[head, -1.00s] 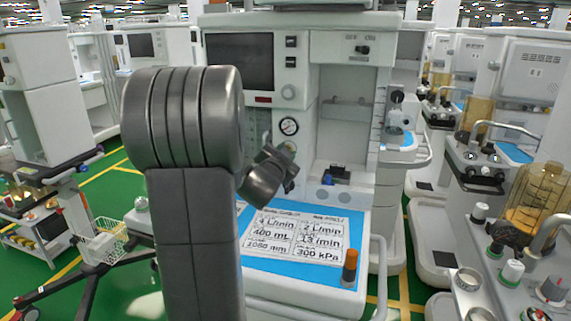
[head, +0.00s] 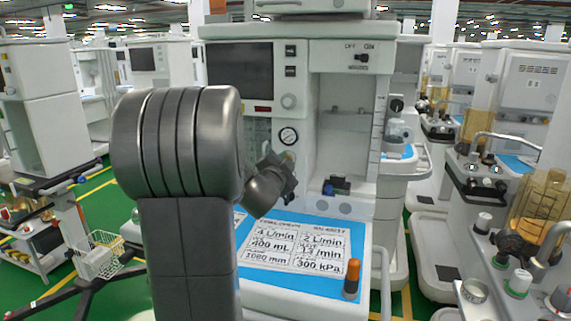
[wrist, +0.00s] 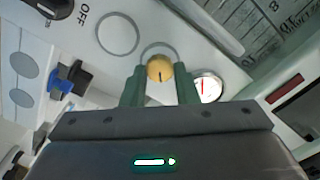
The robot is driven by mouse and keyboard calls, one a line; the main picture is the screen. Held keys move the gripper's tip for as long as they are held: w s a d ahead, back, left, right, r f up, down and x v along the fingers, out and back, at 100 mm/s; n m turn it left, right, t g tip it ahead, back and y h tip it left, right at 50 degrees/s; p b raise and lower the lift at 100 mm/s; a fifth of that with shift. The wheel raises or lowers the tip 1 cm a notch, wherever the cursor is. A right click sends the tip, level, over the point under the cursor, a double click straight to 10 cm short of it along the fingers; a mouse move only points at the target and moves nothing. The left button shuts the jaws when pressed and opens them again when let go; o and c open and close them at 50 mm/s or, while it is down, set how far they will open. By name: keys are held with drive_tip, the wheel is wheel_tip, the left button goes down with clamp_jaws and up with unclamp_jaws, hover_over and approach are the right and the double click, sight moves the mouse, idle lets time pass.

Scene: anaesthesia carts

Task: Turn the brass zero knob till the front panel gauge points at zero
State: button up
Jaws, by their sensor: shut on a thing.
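The brass zero knob (wrist: 160,68) shows in the wrist view as a round brass face with a dark line, pointing down in the picture. My gripper (wrist: 160,88) is shut on it, with one greenish finger on each side. The front panel gauge (wrist: 207,87) is a small white dial just right of the knob, partly cut off by my gripper's body. Its scale is too small to read. In the head view the gauge (head: 288,136) is on the white cart's front, just above my gripper (head: 288,172); the knob is mostly hidden there.
A blue work surface (head: 352,225) with a printed card (head: 290,248) and an orange-topped cylinder (head: 352,278) lies below my arm. A blue and black knob (head: 337,186) is right of my gripper. Other carts stand at both sides.

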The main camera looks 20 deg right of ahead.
drive_tip(key=o, duration=1)
drive_tip(key=v, duration=1.3)
drive_tip(key=shift+s+a+p, duration=0.3)
drive_tip(key=shift+d, duration=0.1)
drive_tip(key=x, duration=1.3)
drive_tip(key=shift+w+d, duration=0.2)
drive_tip(key=shift+w, duration=0.15)
